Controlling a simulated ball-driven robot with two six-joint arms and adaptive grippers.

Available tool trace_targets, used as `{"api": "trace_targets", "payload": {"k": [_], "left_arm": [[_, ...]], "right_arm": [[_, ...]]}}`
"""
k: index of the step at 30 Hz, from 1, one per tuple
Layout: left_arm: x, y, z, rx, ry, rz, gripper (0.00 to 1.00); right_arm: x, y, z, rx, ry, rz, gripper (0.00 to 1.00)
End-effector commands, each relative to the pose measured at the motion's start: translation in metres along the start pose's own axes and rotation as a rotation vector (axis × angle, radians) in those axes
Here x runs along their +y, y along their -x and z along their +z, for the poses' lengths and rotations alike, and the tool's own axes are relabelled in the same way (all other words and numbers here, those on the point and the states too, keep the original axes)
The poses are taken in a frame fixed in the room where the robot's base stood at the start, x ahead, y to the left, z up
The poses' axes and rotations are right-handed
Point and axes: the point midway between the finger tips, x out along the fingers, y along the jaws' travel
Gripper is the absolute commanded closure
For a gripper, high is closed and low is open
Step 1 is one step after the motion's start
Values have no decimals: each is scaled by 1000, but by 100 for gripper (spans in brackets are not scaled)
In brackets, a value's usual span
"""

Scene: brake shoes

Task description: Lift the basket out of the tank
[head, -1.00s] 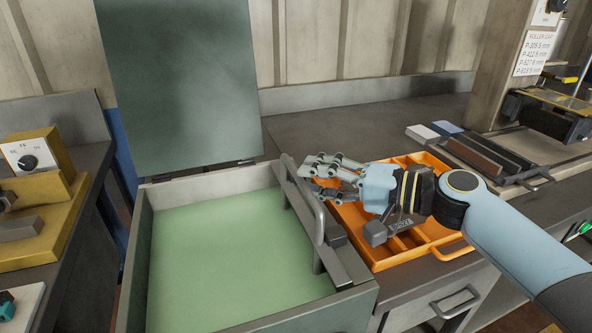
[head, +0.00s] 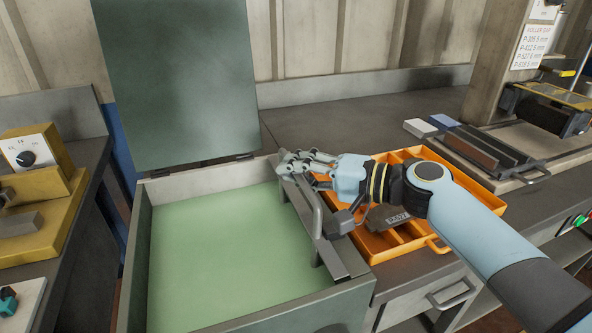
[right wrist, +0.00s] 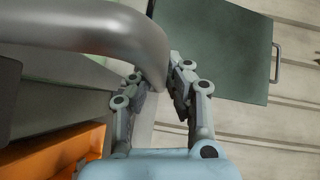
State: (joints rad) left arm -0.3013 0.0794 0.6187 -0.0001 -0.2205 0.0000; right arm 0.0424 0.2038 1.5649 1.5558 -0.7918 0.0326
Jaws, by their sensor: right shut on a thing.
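The tank (head: 300,318) is an open dark green box filled with cloudy green liquid (head: 230,240). Along its right side runs a grey bar with a raised tubular handle (head: 317,232), which appears to belong to the basket; any basket body below is hidden by the liquid. My right gripper (head: 290,163) is at the far end of this handle, shut on it. In the right wrist view the thick grey handle (right wrist: 110,35) runs in between the two fingers (right wrist: 160,82). My left gripper is not in view.
The tank's lid (head: 175,80) stands upright behind it. An orange divided tray (head: 440,170) with a dark labelled part lies on the bench right of the tank, under my right forearm. A yellow control box (head: 35,150) stands at left.

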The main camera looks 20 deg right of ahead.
Motion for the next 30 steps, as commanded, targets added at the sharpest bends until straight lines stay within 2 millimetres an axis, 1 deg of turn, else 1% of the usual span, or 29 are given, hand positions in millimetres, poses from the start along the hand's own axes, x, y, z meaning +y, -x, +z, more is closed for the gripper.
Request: {"api": "trace_targets", "payload": {"k": [8, 11, 13, 17, 24, 27, 30], "left_arm": [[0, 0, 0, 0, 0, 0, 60], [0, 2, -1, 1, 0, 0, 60], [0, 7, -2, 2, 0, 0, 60], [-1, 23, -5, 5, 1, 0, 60], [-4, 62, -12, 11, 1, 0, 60], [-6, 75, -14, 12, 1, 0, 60], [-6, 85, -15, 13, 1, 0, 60]], "right_arm": [[3, 1, 1, -1, -3, 5, 100], [-1, 1, 0, -1, -3, 5, 100], [-8, 2, -1, -1, -2, 5, 100], [-35, 5, -5, 0, 1, 0, 100], [-95, 14, -14, 1, 2, -1, 100], [-115, 16, -17, 1, 1, 0, 100], [-131, 19, -19, 1, 0, 1, 100]]}}
